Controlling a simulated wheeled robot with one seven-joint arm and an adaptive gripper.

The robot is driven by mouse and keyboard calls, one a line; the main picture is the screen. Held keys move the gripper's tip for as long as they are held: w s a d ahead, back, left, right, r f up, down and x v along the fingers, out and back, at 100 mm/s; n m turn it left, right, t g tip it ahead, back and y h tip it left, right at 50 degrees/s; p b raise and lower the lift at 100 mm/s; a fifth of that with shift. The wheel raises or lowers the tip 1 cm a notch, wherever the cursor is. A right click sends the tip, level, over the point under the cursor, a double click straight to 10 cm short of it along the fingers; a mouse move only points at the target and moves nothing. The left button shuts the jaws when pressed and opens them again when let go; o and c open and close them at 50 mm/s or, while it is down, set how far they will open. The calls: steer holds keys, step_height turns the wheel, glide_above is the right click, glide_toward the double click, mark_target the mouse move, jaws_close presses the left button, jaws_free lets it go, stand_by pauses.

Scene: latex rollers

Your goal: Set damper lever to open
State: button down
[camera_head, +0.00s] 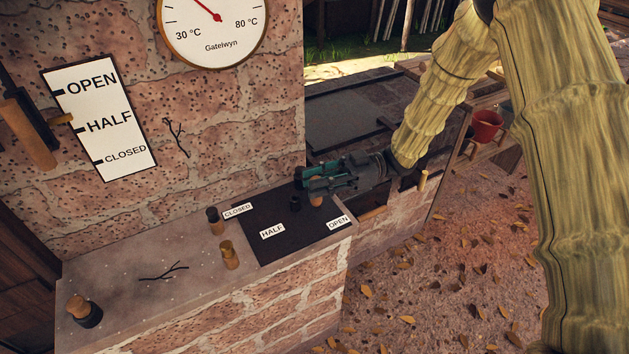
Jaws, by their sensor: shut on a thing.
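A dark plate (262,212) on the stone ledge carries white labels CLOSED (237,210) at the back left, HALF (272,231) at the front and OPEN (339,222) at the right. My gripper (308,181) reaches in from the right over the plate's back right part. It is shut on a wooden handle with a dark top, seen below the fingers (316,198), apparently the damper lever. A short black post (295,203) stands beside it. The fingers hide much of the handle, so its exact setting is hard to tell.
A wall board (100,118) reads OPEN, HALF, CLOSED; a wooden-handled part (30,132) hangs beside it. Wooden pegs (229,255) (216,221), a twig (165,271) and a cork-like piece (84,310) are on the ledge. A gauge (213,28) hangs above. A red bucket (486,126) stands right.

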steer(key=c, duration=1.1)
jaws_free()
steer(key=shift+d, duration=0.1)
steer(key=shift+c, duration=0.2)
steer(key=shift+w, duration=0.1)
steer(key=v, duration=1.2)
